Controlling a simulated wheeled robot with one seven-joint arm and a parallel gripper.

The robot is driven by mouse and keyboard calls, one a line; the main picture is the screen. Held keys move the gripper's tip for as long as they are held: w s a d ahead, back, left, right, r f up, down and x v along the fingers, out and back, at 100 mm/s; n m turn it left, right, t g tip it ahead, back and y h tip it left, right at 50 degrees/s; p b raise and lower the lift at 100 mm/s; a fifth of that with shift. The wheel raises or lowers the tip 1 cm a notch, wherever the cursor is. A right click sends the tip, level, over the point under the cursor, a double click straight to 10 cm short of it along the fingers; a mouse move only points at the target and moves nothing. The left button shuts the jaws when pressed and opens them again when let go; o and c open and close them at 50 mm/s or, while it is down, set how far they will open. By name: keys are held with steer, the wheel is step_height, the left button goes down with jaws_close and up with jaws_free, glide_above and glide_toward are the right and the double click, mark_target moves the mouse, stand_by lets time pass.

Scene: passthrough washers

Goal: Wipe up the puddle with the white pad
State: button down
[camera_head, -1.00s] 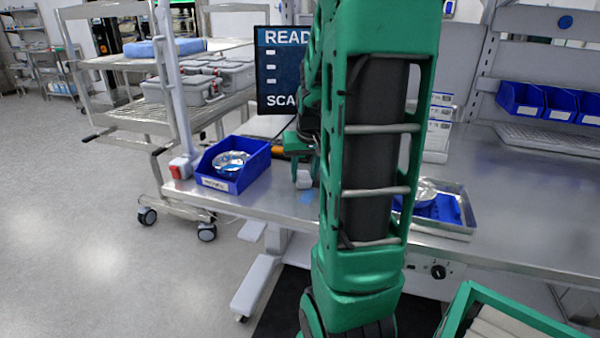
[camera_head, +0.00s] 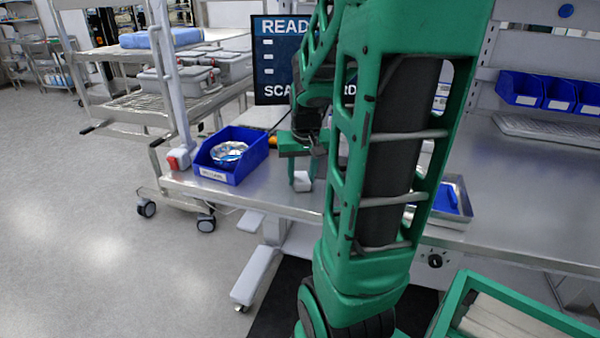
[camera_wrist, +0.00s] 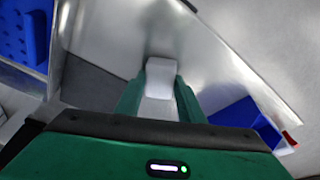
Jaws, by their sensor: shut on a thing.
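My gripper (camera_head: 302,172) is shut on the white pad (camera_head: 302,182), low over the left part of the metal bench, to the right of a labelled blue bin. The pad is a small white block. In the wrist view the pad (camera_wrist: 160,68) sits between the green fingers of my gripper (camera_wrist: 158,88), with bare bench beyond it. I cannot tell for sure whether the pad touches the bench top. No puddle shows in either current view; my arm and gripper hide part of the bench.
The blue bin (camera_head: 232,174) holding a shiny metal dish stands close to the left of the pad. A metal tray (camera_head: 455,215) with a blue item lies to the right, partly behind my arm. A dark screen (camera_head: 272,62) stands behind. The bench's front edge is near.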

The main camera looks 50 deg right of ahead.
mark_target(296, 183)
steer(key=shift+s+a+r, duration=0.1)
steer(key=shift+s+a, duration=0.2)
steer(key=shift+a, duration=0.55)
steer(key=shift+s+a+r, duration=0.1)
steer(key=shift+s+a, duration=0.15)
steer(key=shift+a, duration=0.55)
steer(key=shift+r, duration=2.95)
steer(key=shift+r, duration=0.15)
steer(key=shift+r, duration=1.35)
